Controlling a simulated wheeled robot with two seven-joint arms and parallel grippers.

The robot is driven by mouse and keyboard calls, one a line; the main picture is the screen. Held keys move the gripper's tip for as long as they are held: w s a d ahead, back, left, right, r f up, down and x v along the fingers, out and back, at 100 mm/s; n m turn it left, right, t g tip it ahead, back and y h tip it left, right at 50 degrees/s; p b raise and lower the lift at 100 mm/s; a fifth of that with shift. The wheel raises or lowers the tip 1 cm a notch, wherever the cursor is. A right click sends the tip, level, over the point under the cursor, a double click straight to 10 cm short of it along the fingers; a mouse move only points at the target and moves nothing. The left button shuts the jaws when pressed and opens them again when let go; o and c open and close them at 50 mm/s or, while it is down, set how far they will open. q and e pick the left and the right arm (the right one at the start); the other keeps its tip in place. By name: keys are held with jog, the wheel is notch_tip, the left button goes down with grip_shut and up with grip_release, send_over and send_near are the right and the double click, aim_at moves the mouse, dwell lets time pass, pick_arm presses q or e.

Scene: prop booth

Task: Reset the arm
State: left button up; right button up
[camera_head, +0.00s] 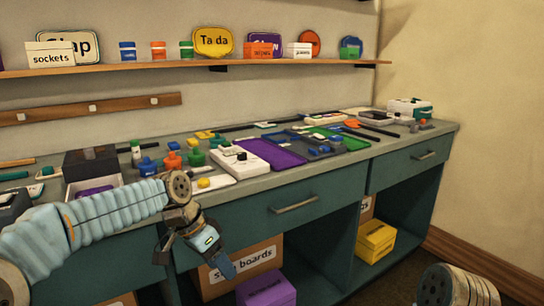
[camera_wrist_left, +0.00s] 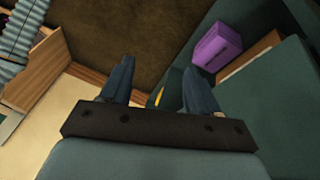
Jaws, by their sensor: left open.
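My left arm comes in from the left in the head view, bent at the elbow joint in front of the counter. My left gripper (camera_head: 222,266) hangs down before the open lower shelf, below the counter edge. In the left wrist view, the left gripper's two fingers (camera_wrist_left: 160,88) stand apart with nothing between them but the view of the floor and cabinet behind. The gripper is open and empty. Part of my right arm shows at the bottom right of the head view; its gripper is out of frame.
The counter (camera_head: 330,167) holds a purple tray (camera_head: 272,153), a green mat (camera_head: 345,138) and several small props. Under it are a cardboard box (camera_head: 240,268), a purple box (camera_head: 266,289) and a yellow box (camera_head: 375,240). A wall shelf (camera_head: 120,68) holds signs and boxes. Floor at right looks clear.

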pick_arm(q)
notch_tip(320, 180, down, 24)
jog(key=s+d+n, duration=0.2)
jog(key=s+n, duration=0.1)
jog(key=n, duration=0.1)
jog(key=s+f+n, duration=0.6)
jog(key=s+f, duration=1.1)
jog(key=s, duration=0.1)
jog(key=shift+s+a+f+n, duration=0.25)
jog(key=shift+a+f+n, duration=0.05)
jog(key=shift+a, duration=0.05)
